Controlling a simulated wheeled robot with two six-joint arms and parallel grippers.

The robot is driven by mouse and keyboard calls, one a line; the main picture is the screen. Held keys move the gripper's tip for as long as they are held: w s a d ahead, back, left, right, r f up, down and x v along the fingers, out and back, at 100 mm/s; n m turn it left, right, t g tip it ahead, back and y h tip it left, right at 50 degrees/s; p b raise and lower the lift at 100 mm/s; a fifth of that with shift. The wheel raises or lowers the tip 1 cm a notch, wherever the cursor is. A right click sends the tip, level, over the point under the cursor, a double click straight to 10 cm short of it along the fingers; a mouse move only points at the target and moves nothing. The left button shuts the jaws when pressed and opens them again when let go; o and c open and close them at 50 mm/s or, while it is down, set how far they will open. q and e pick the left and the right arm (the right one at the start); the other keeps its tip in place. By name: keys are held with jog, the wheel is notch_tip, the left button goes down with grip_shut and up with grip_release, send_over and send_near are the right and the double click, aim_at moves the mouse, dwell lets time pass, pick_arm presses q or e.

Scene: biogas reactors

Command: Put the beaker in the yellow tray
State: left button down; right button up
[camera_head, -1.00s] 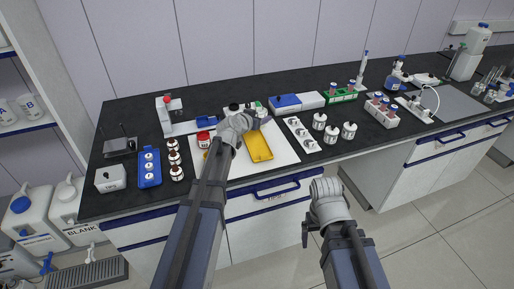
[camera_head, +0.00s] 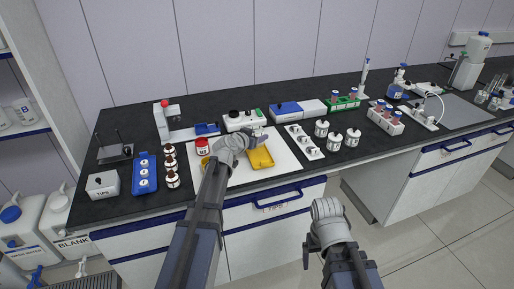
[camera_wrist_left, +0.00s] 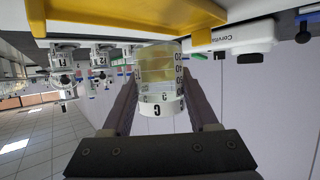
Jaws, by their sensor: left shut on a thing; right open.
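The yellow tray (camera_head: 263,160) lies on a white mat (camera_head: 285,161) on the bench. My left gripper (camera_head: 255,139) is over the tray's back part and hides some of it. In the left wrist view, this gripper (camera_wrist_left: 160,92) is shut on the clear graduated beaker (camera_wrist_left: 157,68), which has a white band marked C. The tray (camera_wrist_left: 130,18) shows close by the beaker there; I cannot tell whether they touch. In the head view the beaker is small and mostly hidden by the gripper. My right gripper (camera_head: 309,250) is open and empty, in front of the bench.
A red-lidded jar (camera_head: 203,146) stands left of the tray. A white instrument (camera_head: 243,120) is behind it. A white strip with small items (camera_head: 305,142) and several white bottles (camera_head: 335,140) are to the right. Brown bottles (camera_head: 171,165) and a blue rack (camera_head: 145,174) are at left.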

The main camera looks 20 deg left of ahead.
pick_arm(q)
jog(key=shift+f+b, duration=1.8)
jog(key=shift+f, duration=0.15)
jog(key=shift+c, duration=0.8)
grip_release()
jog(key=shift+r, duration=0.3)
jog(key=p+v, duration=0.4)
jog(key=v, duration=0.8)
jog(key=shift+f+p, duration=0.2)
jog(key=shift+p, duration=0.1)
